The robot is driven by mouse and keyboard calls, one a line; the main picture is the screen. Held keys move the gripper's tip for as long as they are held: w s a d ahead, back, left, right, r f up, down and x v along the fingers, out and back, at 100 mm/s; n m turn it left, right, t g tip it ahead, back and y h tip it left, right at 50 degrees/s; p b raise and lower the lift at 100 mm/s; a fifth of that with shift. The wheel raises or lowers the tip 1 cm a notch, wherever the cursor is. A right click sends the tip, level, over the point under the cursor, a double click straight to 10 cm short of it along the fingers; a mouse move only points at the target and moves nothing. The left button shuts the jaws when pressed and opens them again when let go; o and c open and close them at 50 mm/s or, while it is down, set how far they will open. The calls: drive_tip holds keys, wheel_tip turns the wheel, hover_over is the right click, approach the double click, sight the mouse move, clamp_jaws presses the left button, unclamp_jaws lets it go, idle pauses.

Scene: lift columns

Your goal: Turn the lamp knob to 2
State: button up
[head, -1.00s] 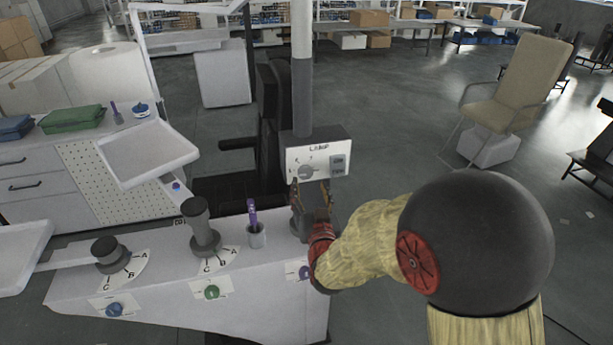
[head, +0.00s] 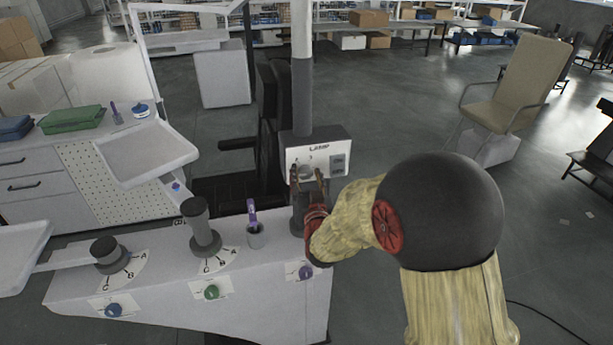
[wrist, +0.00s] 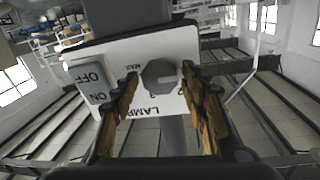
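The lamp box has a white panel (head: 335,157) labelled LAMP, on a post at the back of the console. Its round grey knob (wrist: 160,80) shows in the wrist view, where the panel appears upside down. A light pointer line on the knob runs towards the right of that view. MAX is printed at the knob's upper left; the marks to its right are partly hidden by a finger. My gripper (wrist: 161,78) is open, with one finger on each side of the knob. I cannot tell whether the fingers touch it. In the head view, my gripper (head: 307,172) is in front of the panel.
An OFF/ON switch (wrist: 88,82) sits beside the knob, close to one finger. A tilted tray (head: 145,155) stands left.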

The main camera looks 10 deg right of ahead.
drive_tip(key=c, duration=0.8)
drive_tip(key=shift+c, duration=0.2)
drive_tip(key=shift+f+m+b, duration=0.1)
drive_tip(key=shift+m+b, duration=0.2)
drive_tip(key=shift+b, duration=0.2)
drive_tip(key=shift+m+b, duration=1)
drive_tip(key=shift+b, duration=0.25)
drive_tip(key=m+b, duration=0.4)
drive_tip(key=b, duration=0.1)
drive_tip(key=shift+d+f+g, duration=0.1)
drive_tip(key=shift+d+g, duration=0.05)
drive_tip(key=shift+g, duration=0.15)
drive_tip(key=m+y+b, duration=0.1)
drive_tip(key=m+b, duration=0.3)
drive_tip(key=b, duration=0.2)
drive_tip(key=shift+m, duration=0.3)
drive_tip(key=shift+g, duration=0.3)
drive_tip(key=o, duration=1.1)
